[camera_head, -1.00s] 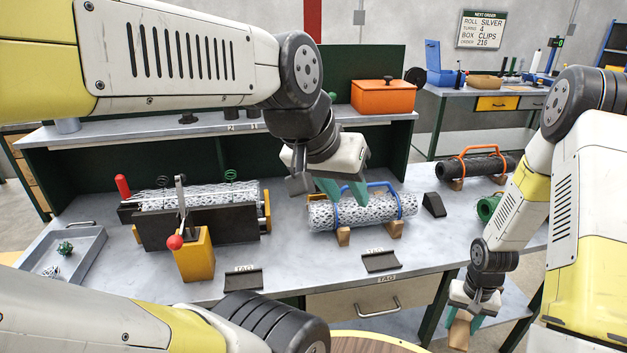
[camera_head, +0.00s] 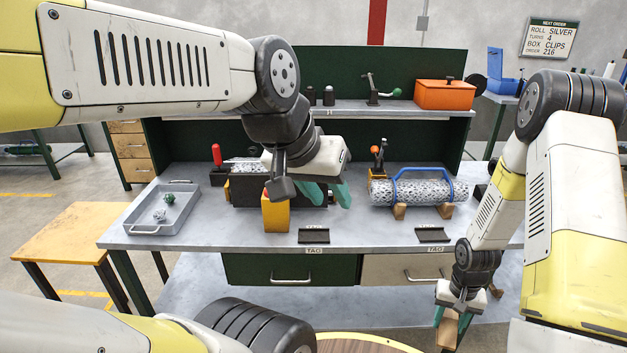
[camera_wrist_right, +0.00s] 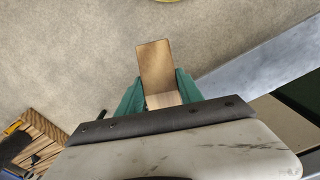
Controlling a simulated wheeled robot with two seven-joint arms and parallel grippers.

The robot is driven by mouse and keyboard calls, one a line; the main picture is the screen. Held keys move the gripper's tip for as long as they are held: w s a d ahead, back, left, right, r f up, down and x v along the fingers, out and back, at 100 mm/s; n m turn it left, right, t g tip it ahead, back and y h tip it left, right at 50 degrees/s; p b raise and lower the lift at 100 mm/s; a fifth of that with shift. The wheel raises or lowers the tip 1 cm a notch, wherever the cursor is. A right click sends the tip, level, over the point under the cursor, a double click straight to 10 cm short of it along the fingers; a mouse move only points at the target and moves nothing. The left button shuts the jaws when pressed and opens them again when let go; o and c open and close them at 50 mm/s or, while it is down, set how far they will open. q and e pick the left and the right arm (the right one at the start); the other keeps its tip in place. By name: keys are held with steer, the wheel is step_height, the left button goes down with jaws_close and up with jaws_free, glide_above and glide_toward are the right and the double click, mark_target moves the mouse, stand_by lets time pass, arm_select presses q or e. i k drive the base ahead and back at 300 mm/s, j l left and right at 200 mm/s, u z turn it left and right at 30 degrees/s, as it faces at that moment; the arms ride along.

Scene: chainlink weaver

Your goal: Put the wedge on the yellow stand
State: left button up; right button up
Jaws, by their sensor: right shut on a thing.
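A light wooden wedge (camera_wrist_right: 155,66) sits between the teal fingers of my right gripper (camera_wrist_right: 160,92). The gripper is shut on it and hangs in front of the bench's right part. In the head view the wedge (camera_head: 448,331) shows below my right gripper (camera_head: 452,318). The yellow stand (camera_head: 72,232), a low table with a worn yellow top and dark legs, is left of the bench, far from my right gripper. Its visible top is bare. My left gripper (camera_head: 327,194) is open and empty above the bench.
The grey bench (camera_head: 350,234) carries a tray (camera_head: 150,224) at left, a dark fixture with a yellow block (camera_head: 275,213), and a mesh roll (camera_head: 425,191) on wooden supports. An orange box (camera_head: 446,95) is on the shelf. Floor is clear around the stand.

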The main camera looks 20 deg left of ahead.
mark_target(72, 240)
steer(key=u, duration=1.9)
steer(key=i+j+u, duration=0.3)
steer(key=i+j, duration=0.2)
steer(key=i+j+u, duration=0.35)
steer(key=i+j, duration=0.05)
steer(key=i, duration=0.1)
